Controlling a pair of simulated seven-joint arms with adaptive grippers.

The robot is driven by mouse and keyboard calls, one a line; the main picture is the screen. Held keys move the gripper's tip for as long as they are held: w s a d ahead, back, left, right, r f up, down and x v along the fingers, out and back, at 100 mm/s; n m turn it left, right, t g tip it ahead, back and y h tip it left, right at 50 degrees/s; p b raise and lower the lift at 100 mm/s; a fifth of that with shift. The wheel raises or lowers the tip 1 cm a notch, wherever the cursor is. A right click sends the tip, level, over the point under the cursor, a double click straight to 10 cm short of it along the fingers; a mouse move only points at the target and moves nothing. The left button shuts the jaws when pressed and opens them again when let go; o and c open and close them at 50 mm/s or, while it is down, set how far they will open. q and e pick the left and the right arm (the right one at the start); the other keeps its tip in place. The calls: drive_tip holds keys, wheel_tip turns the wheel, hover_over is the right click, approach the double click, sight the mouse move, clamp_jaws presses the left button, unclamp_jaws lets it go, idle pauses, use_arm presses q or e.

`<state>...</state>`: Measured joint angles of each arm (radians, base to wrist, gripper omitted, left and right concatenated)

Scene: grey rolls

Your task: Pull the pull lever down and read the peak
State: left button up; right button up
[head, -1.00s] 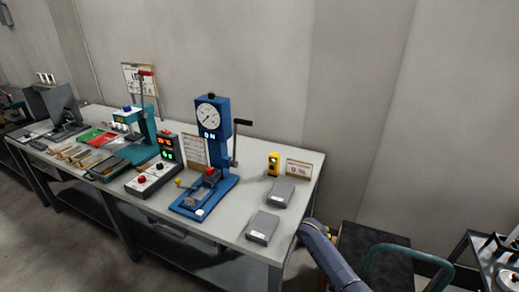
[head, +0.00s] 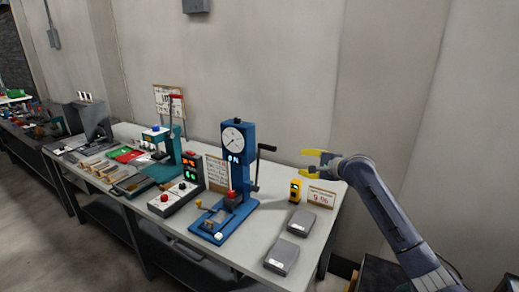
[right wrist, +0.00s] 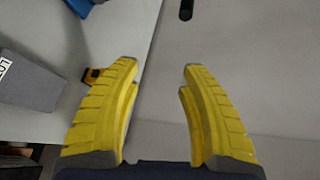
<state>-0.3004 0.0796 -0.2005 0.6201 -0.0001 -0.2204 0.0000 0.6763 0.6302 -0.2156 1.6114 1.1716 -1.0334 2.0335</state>
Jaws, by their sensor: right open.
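The blue test stand (head: 237,170) stands upright on the table with a round dial (head: 232,138) at its top and a small lit readout reading "0N" below it. The pull lever (head: 264,150) is a black crank-like handle on the stand's right side, its grip near the top. My right gripper (head: 304,163) has yellow fingers and is open and empty, to the right of the lever and above the table's back right edge. The right wrist view shows its two fingers (right wrist: 160,110) apart with nothing between them. A dark rounded tip (right wrist: 186,10) shows at the top there. My left gripper is out of view.
A yellow device (head: 295,190), a small sign (head: 321,197) and two grey boxes (head: 281,257) (head: 304,222) occupy the table's right end. A control box (head: 174,198) with red and green displays behind it stands left of the stand. A teal press (head: 167,155) is farther left.

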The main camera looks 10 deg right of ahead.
sight(268, 148)
drive_tip(key=a+r+m+y, duration=0.1)
drive_tip(key=a+r+y, duration=0.15)
drive_tip(key=r, duration=0.25)
drive_tip(key=shift+h, duration=0.25)
drive_tip(key=x, duration=1.6)
drive_tip(key=shift+a+f, duration=0.2)
drive_tip(key=shift+a, duration=0.35)
drive_tip(key=shift+c, duration=0.2)
clamp_jaws()
